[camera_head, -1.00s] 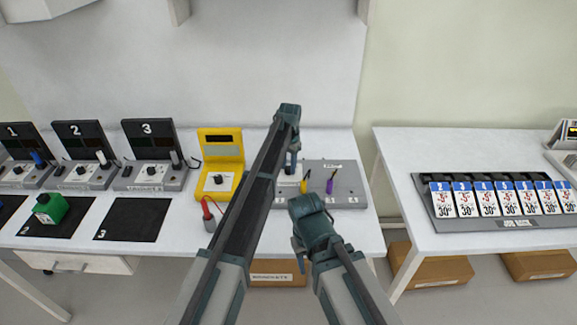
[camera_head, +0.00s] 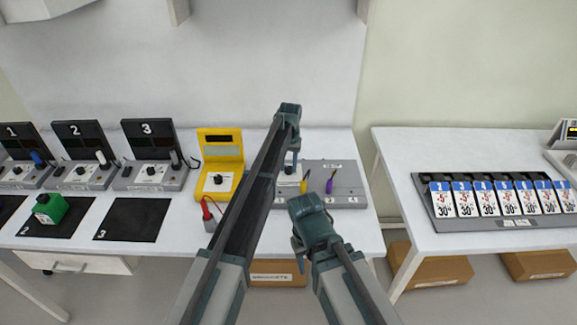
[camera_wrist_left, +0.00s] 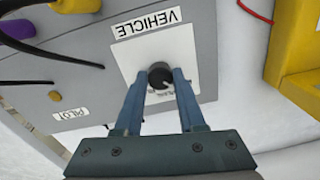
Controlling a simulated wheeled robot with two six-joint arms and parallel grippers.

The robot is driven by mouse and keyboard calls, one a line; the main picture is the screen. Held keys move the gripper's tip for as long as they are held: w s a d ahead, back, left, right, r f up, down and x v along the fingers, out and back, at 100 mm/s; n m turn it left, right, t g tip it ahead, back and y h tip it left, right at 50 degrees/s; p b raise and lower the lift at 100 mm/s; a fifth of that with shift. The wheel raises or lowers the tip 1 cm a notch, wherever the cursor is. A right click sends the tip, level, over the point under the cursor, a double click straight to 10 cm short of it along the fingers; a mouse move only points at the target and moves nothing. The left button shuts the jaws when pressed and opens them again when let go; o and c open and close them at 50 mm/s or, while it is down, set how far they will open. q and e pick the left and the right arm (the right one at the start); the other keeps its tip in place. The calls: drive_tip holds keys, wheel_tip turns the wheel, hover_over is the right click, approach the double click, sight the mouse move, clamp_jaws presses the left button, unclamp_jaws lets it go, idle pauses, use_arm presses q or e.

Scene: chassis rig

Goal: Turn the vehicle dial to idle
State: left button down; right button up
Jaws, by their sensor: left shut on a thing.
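The vehicle dial is a small black round knob (camera_wrist_left: 160,75) on a white plate with printed marks, on a grey panel (camera_wrist_left: 205,35). A "VEHICLE" label (camera_wrist_left: 147,22) is beside it, upside down in the left wrist view. My left gripper (camera_wrist_left: 163,78) is shut on the knob, one blue finger on each side. A pale pointer mark shows on the knob, but the small print around it is partly hidden by the fingers and unreadable. In the head view my left arm covers most of the dial. My right gripper (camera_head: 299,250) hangs in front of the bench, its jaws unclear.
The panel also carries a "PILOT" label (camera_wrist_left: 70,114) and yellow and purple plugs (camera_head: 329,187) with black cables. A yellow tester (camera_head: 218,165) stands left of my left arm. Black numbered stations (camera_head: 150,150) and a green block (camera_head: 50,208) are farther left.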

sight(290, 168)
idle(0.3)
use_arm(q)
drive_tip(key=c, duration=0.5)
unclamp_jaws()
wheel_tip(290, 168, up, 14)
drive_tip(key=p, duration=1.3)
drive_tip(key=shift+d+p, duration=0.2)
drive_tip(key=shift+p, duration=0.2)
drive_tip(key=shift+f, duration=0.15)
